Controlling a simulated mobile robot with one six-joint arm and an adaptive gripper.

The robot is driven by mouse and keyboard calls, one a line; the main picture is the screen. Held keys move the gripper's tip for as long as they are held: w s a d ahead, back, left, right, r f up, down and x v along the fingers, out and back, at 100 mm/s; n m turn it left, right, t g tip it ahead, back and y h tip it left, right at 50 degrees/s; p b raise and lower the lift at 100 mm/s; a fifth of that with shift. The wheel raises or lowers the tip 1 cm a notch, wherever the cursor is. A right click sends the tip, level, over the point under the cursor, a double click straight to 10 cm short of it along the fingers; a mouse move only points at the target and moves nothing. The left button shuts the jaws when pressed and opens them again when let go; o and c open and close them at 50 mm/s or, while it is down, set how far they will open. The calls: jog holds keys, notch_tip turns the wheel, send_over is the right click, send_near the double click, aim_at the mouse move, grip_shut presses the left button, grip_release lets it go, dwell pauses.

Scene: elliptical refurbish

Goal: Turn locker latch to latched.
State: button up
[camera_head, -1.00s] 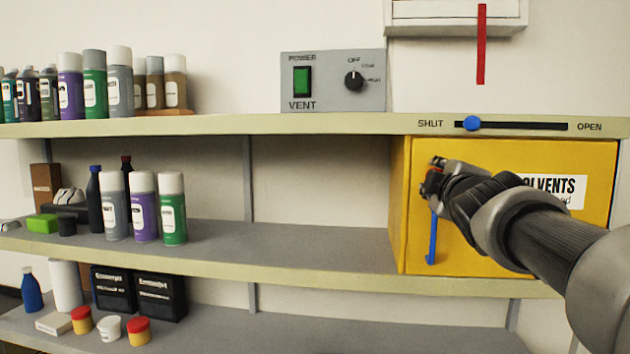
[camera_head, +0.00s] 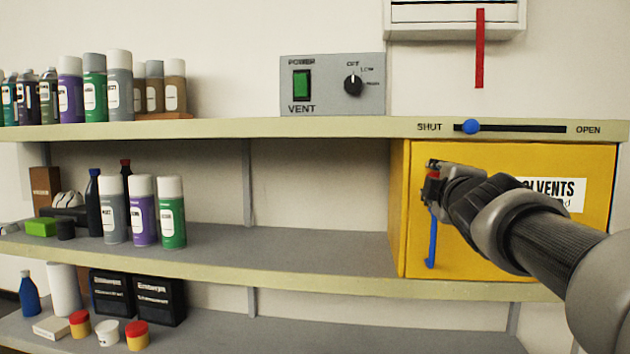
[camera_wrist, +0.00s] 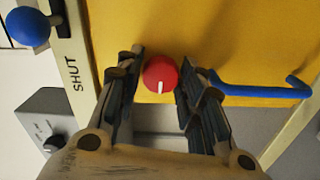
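The yellow solvents locker (camera_head: 500,262) stands on the middle shelf at the right, its door closed flat in the frame. Its latch is a round red knob with a white mark, seen in the wrist view (camera_wrist: 160,74) and partly hidden by my gripper in the head view. My gripper (camera_head: 433,172) is at the upper left of the door. In the wrist view my gripper's fingers (camera_wrist: 158,80) stand open on either side of the red knob, with small gaps visible. A blue handle (camera_head: 432,240) hangs just below the knob.
A slider with a blue knob (camera_head: 471,126) sits on the shelf edge above the locker, near SHUT. A vent control box (camera_head: 330,98) and a red strip (camera_head: 479,50) are higher up.

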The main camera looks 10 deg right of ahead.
jog(key=o, duration=0.3)
jog(key=shift+o, duration=0.2)
jog(key=v, duration=0.7)
jog(key=shift+s, duration=0.35)
jog(key=shift+w+a, duration=0.1)
jog(key=s+a+f+m+g+b, duration=0.25)
jog(key=s+f, duration=0.25)
jog(key=f, duration=0.5)
jog(key=s+a+f+m+g+b, duration=0.1)
jog(key=s+f+m+g+b, duration=0.2)
jog(key=f, duration=0.6)
jog(key=s+a+f+m+g+b, duration=0.15)
jog(key=s+f+m, duration=0.35)
jog(key=f, duration=0.5)
jog(key=s+a+f+m+g+y+b, duration=0.1)
jog(key=s+a+f+g+y, duration=0.1)
jog(key=s+f, duration=0.5)
jog(key=s+a+f+m+g+y+b, duration=0.1)
jog(key=s+a+f+g+y, duration=0.2)
jog(key=s+a+f, duration=0.4)
notch_tip(320, 180, down, 2)
jog(key=shift+a+f+g, duration=0.1)
jog(key=shift+a+g, duration=0.2)
jog(key=shift+g, duration=0.1)
